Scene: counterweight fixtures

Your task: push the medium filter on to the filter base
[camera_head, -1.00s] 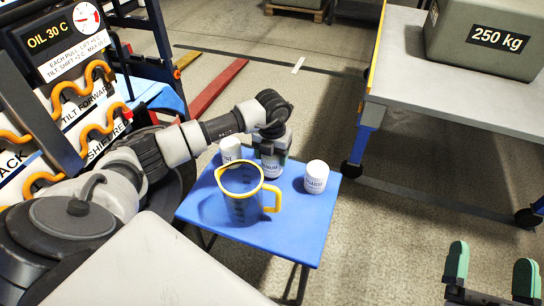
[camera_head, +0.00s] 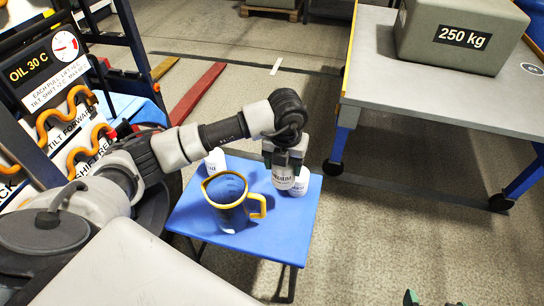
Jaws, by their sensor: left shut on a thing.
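The medium filter (camera_head: 283,182) is a white canister with a dark "MEDIUM" label. My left gripper (camera_head: 284,162) is shut on its upper part, over the far right part of the blue table (camera_head: 245,248). The filter partly covers another white canister (camera_head: 299,187) on the right; whether they touch is unclear. A third white canister (camera_head: 215,161) stands at the table's far left. My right gripper (camera_head: 435,301) shows only its green fingertips at the bottom edge, set apart and with nothing seen between them. I cannot make out a filter base.
A dark jug (camera_head: 231,217) with a yellow rim and handle stands on the blue table. A grey bench (camera_head: 430,92) with a 250 kg block (camera_head: 460,45) stands at the right. A panel (camera_head: 65,110) with orange handles is at the left. Open floor lies between table and bench.

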